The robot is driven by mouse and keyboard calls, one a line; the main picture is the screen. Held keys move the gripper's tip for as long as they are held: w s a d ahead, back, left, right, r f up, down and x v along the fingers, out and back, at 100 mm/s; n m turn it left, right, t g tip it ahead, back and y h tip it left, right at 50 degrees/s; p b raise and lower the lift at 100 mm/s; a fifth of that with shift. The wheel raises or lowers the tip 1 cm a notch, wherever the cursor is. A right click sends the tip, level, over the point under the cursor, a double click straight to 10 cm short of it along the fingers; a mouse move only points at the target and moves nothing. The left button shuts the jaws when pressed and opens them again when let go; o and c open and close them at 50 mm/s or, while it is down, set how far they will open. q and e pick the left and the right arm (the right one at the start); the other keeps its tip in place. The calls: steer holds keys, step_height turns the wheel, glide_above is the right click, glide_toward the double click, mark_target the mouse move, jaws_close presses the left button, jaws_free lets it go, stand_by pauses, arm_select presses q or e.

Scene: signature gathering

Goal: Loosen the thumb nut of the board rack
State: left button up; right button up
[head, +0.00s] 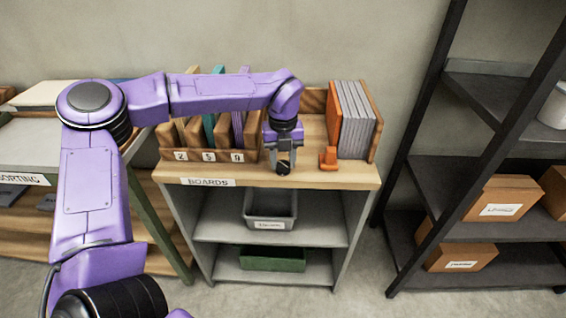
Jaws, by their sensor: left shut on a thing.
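My left gripper (284,158) reaches down over the front of the wooden top of the cabinet labelled BOARDS. Its jaws are shut on a small dark round knob (283,168), which looks like the thumb nut; the fingers partly cover it. Just left of the gripper is a wooden slotted rack (209,157) with number tags on its front and teal and purple boards standing in it. My forearm hides part of the rack and its boards. At the right of the top, grey boards (362,122) stand upright between an orange panel (337,122) and a wooden end piece (375,125).
Below are a grey bin (271,208) and a green tray (272,259). A dark metal shelf (470,175) with cardboard boxes (503,198) stands right; a sorting table (25,180) stands left.

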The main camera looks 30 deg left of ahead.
mark_target(283, 164)
arm_select(q)
steer(key=n+b, duration=0.3)
steer(key=n, duration=0.2)
steer(key=shift+f, duration=0.15)
steer(key=shift+n+b, duration=1.15)
steer(key=shift+n, duration=0.35)
steer(key=shift+r, duration=0.2)
steer(key=o, duration=1.1)
steer(key=shift+c, duration=0.2)
step_height(283, 164, up, 10)
steer(key=p, duration=0.1)
steer(key=shift+r, duration=0.25)
